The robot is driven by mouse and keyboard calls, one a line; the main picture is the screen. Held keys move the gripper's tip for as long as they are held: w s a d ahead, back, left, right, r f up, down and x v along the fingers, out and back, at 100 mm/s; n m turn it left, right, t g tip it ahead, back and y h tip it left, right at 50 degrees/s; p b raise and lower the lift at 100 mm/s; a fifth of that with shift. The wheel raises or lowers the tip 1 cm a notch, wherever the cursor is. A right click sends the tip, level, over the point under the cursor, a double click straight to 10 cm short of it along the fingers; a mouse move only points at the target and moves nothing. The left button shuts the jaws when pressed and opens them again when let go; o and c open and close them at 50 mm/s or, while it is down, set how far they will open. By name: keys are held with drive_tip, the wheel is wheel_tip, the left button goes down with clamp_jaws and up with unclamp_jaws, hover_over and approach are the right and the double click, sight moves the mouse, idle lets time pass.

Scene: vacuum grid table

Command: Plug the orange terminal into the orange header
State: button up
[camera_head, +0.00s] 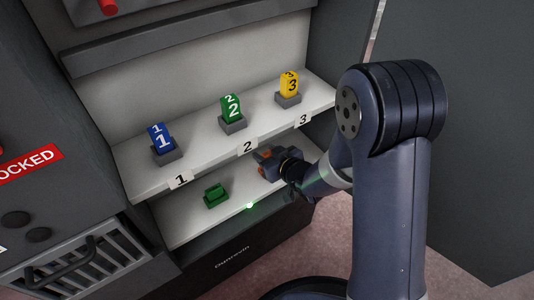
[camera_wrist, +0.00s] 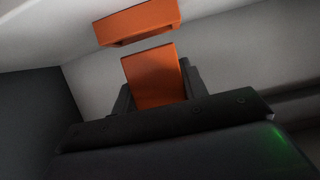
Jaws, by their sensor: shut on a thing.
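My gripper (camera_head: 272,163) is at the lower shelf, below the number 2 and 3 labels. In the wrist view it is shut on the orange terminal (camera_wrist: 152,76), a flat-faced orange block standing up between the dark fingers. The orange header (camera_wrist: 138,22) is just beyond the terminal, higher in the wrist view, and its top is cut off by the frame edge. A narrow pale gap shows between header and terminal, so they look apart. In the head view only small orange patches show around my gripper, and I cannot tell which piece each belongs to.
A green header (camera_head: 215,195) sits on the lower shelf, left of my gripper. On the upper shelf (camera_head: 200,165) stand a blue block 1 (camera_head: 163,140), a green block 2 (camera_head: 231,108) and a yellow block 3 (camera_head: 289,85). The upper shelf's edge overhangs near my gripper.

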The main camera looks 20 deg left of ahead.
drive_tip(key=shift+f+b, duration=1.45)
drive_tip(key=shift+b, duration=0.05)
drive_tip(key=o, duration=1.1)
drive_tip(key=shift+c, duration=0.2)
drive_tip(key=p+v, duration=0.3)
drive_tip(key=v, duration=0.7)
drive_tip(key=shift+s+d, duration=0.3)
drive_tip(key=shift+r, duration=0.1)
drive_tip(key=b+x, duration=0.1)
drive_tip(key=x, duration=0.4)
drive_tip(key=b+x, duration=0.1)
drive_tip(key=x, duration=0.5)
drive_tip(key=shift+r+b, duration=0.25)
drive_tip(key=shift+b, duration=0.1)
drive_tip(key=shift+r+p, duration=0.4)
drive_tip(key=shift+p, duration=0.05)
